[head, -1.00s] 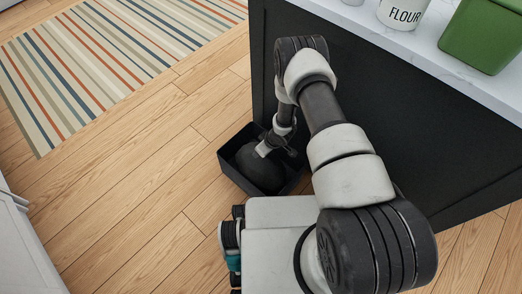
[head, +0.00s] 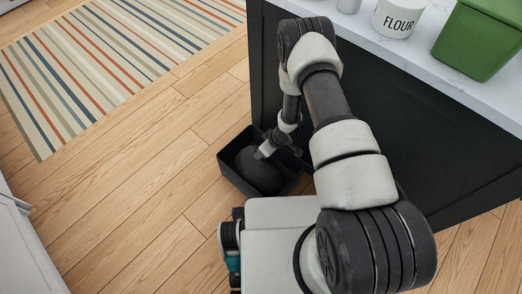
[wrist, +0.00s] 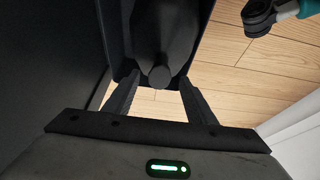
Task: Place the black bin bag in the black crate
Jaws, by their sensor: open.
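The black bin bag (head: 256,172) is a dark rounded lump sitting inside the black crate (head: 235,181) on the floor. In the wrist view the bag (wrist: 163,35) shows its narrow neck end pointing toward my gripper, with the crate's dark walls on both sides. My gripper (wrist: 160,96) is open, with its fingers spread apart to either side of the neck end. In the head view my gripper (head: 268,149) is over the crate, near the top of the bag. I cannot tell whether the fingers touch the bag.
The dark counter side (head: 400,155) stands right beside the crate. On its top are a flour canister (head: 399,18) and a green container (head: 485,40). Open wooden floor (head: 130,190) lies to the left, with a striped rug (head: 110,65) beyond.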

